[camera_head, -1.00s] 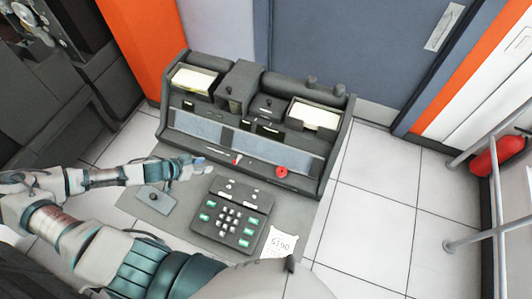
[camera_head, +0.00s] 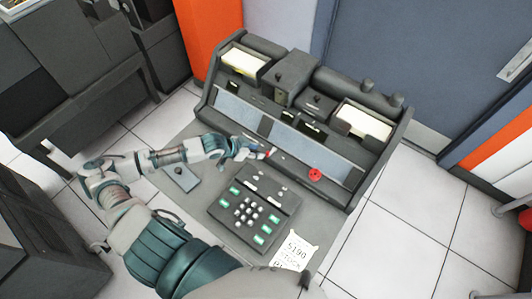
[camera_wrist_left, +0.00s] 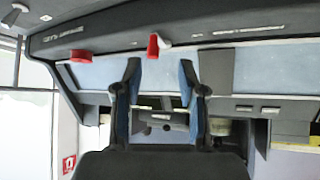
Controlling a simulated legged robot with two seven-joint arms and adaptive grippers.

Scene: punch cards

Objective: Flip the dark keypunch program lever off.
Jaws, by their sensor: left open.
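The dark keypunch (camera_head: 345,82) stands on a grey desk, with a narrow control strip along its front. A small lever with a red part (camera_head: 267,154) shows on that strip, just right of my left gripper (camera_head: 250,150). In the left wrist view, the red and white lever (camera_wrist_left: 153,45) appears beyond and between the tips of my left gripper (camera_wrist_left: 160,75). Its two fingers are apart with nothing between them. I cannot tell whether they touch the lever, or its exact setting. My right gripper is out of view.
A red round knob (camera_head: 315,174) sits further right on the strip. A keypad (camera_head: 250,205) with green and white keys lies in front of the keypunch. A small grey plate (camera_head: 180,178) lies left of it, and a printed paper (camera_head: 295,250) lies at right.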

